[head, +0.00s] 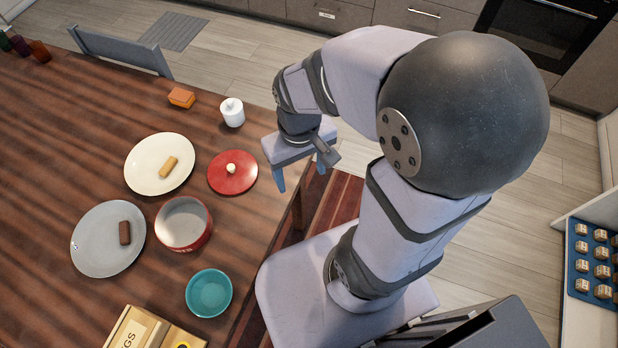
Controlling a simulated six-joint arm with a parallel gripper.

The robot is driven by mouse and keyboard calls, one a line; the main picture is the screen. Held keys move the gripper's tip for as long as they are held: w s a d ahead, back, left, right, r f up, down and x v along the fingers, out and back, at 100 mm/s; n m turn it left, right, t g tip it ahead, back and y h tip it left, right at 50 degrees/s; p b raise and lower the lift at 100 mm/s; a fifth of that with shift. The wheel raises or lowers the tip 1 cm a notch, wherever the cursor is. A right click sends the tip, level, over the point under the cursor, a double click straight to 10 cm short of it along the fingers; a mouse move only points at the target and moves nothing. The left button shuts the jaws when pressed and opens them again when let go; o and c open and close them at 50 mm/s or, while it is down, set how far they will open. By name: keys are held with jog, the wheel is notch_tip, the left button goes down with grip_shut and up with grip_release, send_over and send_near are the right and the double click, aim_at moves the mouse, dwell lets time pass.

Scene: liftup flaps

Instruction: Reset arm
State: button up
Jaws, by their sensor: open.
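My gripper (301,180) is open with nothing between its fingers. It hangs at the right edge of the wooden table (70,165), to the right of a red lid (232,183) with a pale knob. My arm is bent, with its upper part raised and the gripper pointing down. I cannot tell how high the fingers are relative to the tabletop.
The table holds a cream plate (143,182) and a grey plate (92,262), each with a bar on it. A red pot (184,245), teal bowl (209,293), white jar (232,112), orange block (181,97) and wooden box (124,335) stand nearby. A chair (120,50) is behind.

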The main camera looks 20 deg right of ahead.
jog(key=shift+s+d+f+m, duration=0.2)
jog(key=shift+s+d, duration=0.1)
jog(key=shift+s, duration=0.25)
jog(key=shift+s+d+f+m, duration=0.2)
jog(key=shift+s+d, duration=0.1)
jog(key=shift+s, duration=0.25)
notch_tip(320, 180, up, 4)
jog(key=p, duration=0.4)
jog(key=shift+r, duration=0.1)
